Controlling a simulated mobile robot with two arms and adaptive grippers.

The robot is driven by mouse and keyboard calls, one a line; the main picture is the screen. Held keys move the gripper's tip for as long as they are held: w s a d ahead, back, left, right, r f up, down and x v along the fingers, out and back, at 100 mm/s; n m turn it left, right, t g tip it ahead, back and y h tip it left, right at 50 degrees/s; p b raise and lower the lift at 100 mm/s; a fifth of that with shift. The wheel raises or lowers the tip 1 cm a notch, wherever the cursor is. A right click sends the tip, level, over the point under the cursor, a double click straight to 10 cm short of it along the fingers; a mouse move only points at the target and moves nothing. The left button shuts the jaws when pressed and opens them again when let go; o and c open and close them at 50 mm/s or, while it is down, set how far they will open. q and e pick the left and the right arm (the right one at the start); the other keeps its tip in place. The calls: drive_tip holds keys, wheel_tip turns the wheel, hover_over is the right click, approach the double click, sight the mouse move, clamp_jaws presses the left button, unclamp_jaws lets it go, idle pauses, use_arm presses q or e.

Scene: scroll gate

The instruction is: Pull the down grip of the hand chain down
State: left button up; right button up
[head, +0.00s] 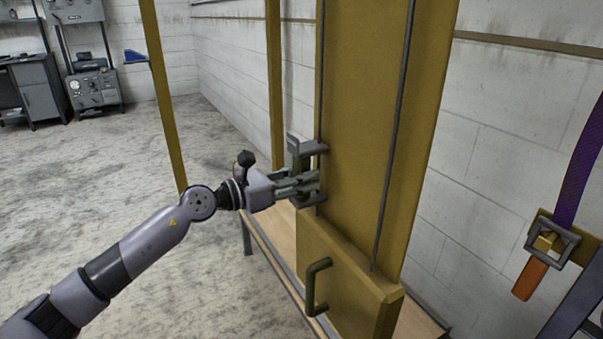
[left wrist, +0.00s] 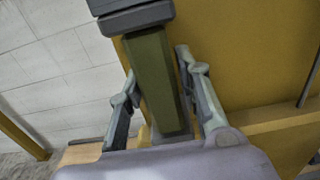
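A dark green upright grip (left wrist: 158,85) stands between the two fingers of my left gripper in the left wrist view. My left gripper (head: 305,185) is at this grip, beside the yellow post in the head view. A grey block (head: 306,146) caps the grip; the block also shows at the top of the left wrist view (left wrist: 135,15). The fingers hide part of the grip in the head view. No marking on the grip is readable. My right gripper is not in view.
A broad yellow panel (head: 358,100) with thin dark rods rises right behind the grip. A dark handle (head: 313,287) sticks out from the yellow box below. A strap with a buckle (head: 550,240) hangs at the right. The floor at the left is clear.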

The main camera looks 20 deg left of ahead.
use_arm(q)
drive_tip(key=shift+o, duration=1.4)
drive_tip(key=shift+r, duration=0.25)
drive_tip(key=shift+a, duration=0.1)
drive_tip(key=v, duration=1.2)
drive_tip(key=shift+f, duration=0.15)
